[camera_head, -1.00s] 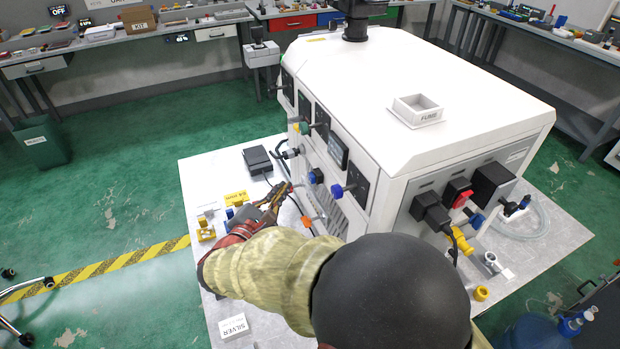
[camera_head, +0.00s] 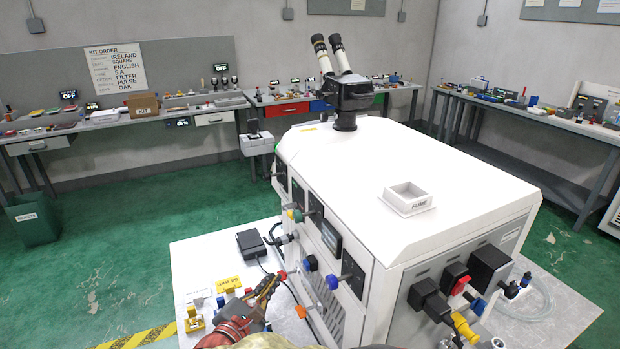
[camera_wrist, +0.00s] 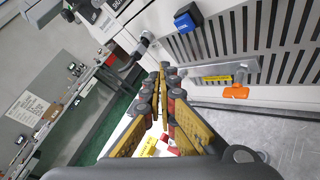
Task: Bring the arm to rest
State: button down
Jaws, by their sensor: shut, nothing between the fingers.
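My gripper (camera_head: 266,290) is low beside the left face of the white machine (camera_head: 350,150), over the pale plinth (camera_head: 205,262). In the wrist view my gripper (camera_wrist: 163,72) shows its yellow and dark fingers converging at the tips, shut and empty. The machine's vented panel (camera_wrist: 250,45) is close to the right of the fingers there, with a blue knob (camera_wrist: 187,18) and an orange handle (camera_wrist: 236,92). I cannot tell whether the fingers touch anything. Most of my arm is below the head view.
A black pedal-like box (camera_head: 251,243) and a yellow label (camera_head: 229,284) lie on the plinth near my gripper. Benches line the walls. Green floor at left is clear, with a bin (camera_head: 33,219).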

jog(key=s+d+f+m+g+h, duration=0.1)
jog(key=s+d+f+m+g, duration=0.3)
jog(key=s+d, duration=0.25)
jog(key=s+d+f+m+g, duration=0.4)
jog(key=s+d+g, duration=0.1)
jog(key=s+d, duration=0.15)
jog(key=s+d+r+m+g+y, duration=0.3)
jog(key=s+d+m+g, duration=0.1)
jog(key=s+d+m, duration=0.4)
jog(key=s+d+r+m+t+y, duration=0.3)
jog(key=s+d+r+m, duration=0.2)
jog(key=d+r+m, duration=0.3)
notch_tip(320, 180, up, 4)
jog(key=shift+s+d+f+m, duration=0.1)
jog(key=shift+s+d+m, duration=0.15)
jog(key=shift+s+m, duration=0.1)
